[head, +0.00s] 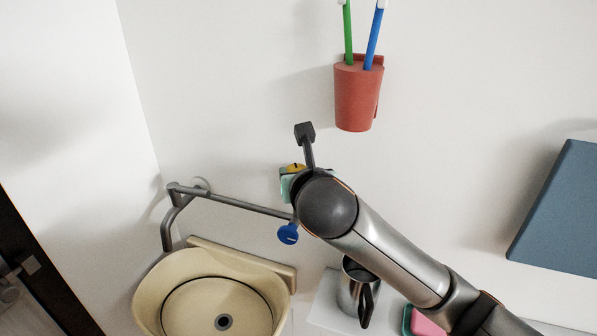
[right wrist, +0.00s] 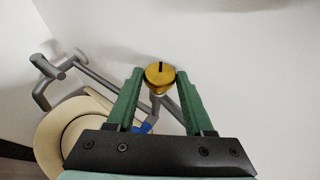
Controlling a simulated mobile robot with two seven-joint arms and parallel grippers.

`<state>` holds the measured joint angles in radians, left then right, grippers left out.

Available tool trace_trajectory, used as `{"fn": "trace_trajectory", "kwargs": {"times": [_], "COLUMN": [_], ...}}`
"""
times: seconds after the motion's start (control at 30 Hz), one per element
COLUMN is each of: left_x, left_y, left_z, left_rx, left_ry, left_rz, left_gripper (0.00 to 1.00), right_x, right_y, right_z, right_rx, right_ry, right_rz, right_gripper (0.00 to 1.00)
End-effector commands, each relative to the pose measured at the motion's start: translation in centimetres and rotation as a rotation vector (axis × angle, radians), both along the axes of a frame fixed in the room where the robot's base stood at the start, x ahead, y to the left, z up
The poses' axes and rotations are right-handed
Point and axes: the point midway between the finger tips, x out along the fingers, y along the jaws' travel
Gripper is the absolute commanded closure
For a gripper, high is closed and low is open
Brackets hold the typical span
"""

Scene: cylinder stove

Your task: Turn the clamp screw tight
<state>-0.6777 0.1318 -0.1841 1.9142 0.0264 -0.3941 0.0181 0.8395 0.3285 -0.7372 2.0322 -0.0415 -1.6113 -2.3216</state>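A round yellow screw knob (right wrist: 160,75) with a black mark on its face sits on a short metal stem in the right wrist view. A small part of this knob (head: 295,167) shows in the head view, mostly hidden by my arm. My right gripper (right wrist: 160,78) has one green finger on each side of the knob. The fingertips appear to touch its sides, with no clear gap. In the head view my right gripper (head: 286,184) is largely hidden behind my wrist. My left gripper is not in view.
A grey wall rail (head: 240,204) runs beside the knob, with a blue disc (head: 288,234) below. A cream basin (head: 160,290) stands lower left. A metal jug (head: 352,283) is under my arm. A red cup (head: 356,98) with two brushes hangs above. A blue box (head: 560,215) is right.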

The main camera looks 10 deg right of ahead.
Motion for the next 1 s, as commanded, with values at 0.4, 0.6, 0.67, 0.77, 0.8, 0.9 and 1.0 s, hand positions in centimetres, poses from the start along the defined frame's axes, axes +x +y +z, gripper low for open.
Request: {"fn": "trace_trajectory", "kwargs": {"times": [0.4,0.6,0.67,0.77,0.8,0.9,1.0], "left_x": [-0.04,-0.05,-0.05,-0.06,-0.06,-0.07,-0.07], "left_y": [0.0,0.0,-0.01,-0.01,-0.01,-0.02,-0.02], "left_z": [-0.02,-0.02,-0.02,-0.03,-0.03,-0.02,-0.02], "left_rx": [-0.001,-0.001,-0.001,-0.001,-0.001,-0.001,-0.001], "left_ry": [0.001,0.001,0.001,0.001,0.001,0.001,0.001], "left_rz": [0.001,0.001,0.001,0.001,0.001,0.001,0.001], "left_gripper": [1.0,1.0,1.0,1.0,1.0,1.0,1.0], "right_x": [0.04,0.08,0.1,0.1,0.12,0.17,0.23], "right_y": [-0.04,0.03,0.06,0.24,0.28,0.48,0.65], "right_z": [0.05,0.13,0.15,0.19,0.2,0.25,0.26], "right_rx": [0.0,-0.002,-0.001,-0.001,-0.002,-0.002,-0.001], "right_ry": [-0.001,-0.003,-0.003,-0.004,-0.004,-0.005,-0.005], "right_rz": [-0.001,-0.024,-0.044,-0.09,-0.114,-0.186,-0.274], "right_gripper": [1.0,1.0,1.0,1.0,1.0,1.0,1.0]}}
